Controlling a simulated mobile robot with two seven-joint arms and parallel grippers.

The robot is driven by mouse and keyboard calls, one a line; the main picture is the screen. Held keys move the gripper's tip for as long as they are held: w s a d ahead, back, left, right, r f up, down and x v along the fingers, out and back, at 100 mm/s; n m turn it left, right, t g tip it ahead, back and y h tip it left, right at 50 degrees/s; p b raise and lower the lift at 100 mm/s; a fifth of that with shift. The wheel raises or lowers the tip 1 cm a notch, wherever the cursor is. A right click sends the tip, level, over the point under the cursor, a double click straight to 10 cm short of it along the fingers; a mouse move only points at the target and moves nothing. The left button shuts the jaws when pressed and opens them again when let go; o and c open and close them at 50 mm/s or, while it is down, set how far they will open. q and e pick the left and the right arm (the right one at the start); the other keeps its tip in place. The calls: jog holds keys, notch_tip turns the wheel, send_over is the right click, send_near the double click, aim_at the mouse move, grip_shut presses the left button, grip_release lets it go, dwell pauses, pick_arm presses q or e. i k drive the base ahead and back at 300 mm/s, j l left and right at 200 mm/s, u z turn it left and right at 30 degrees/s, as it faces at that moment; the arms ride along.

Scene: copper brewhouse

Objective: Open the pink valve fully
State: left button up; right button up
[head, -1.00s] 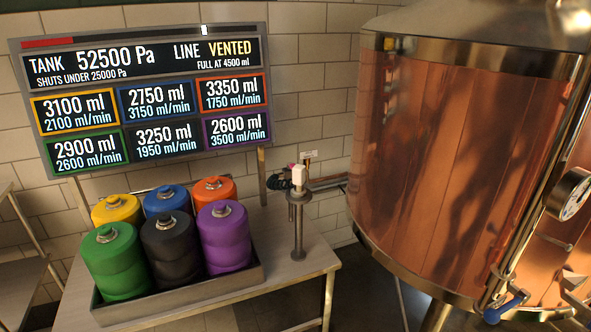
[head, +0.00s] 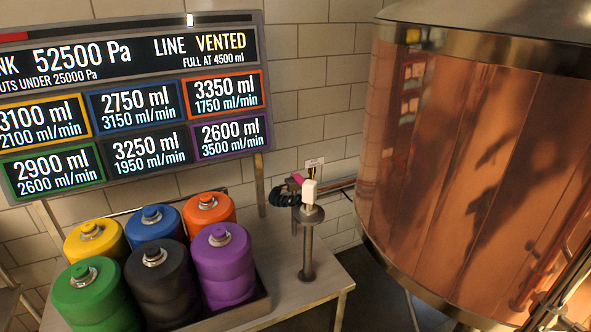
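A small pink part (head: 297,178), which looks like the pink valve's handle, shows behind the white-topped post (head: 309,191) on the bench. It is partly hidden by the post, and I cannot tell how far it is turned. A dark coiled hose (head: 284,199) sits just below it, and a pipe (head: 340,184) runs right towards the copper tank (head: 460,170). The display (head: 130,90) reads tank 52500 Pa and line vented. Neither of my grippers is in view.
Several coloured kegs, among them a purple one (head: 223,262) and a green one (head: 90,295), stand in a tray (head: 262,308) on the steel bench (head: 325,283). The copper tank fills the right side. Bench space around the post is bare.

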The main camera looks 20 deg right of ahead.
aim_at(294, 176)
jog(key=i+z, duration=0.15)
jog(key=z, duration=0.3)
jog(key=i+j+z, duration=0.1)
jog(key=z, duration=0.3)
jog(key=i, duration=0.05)
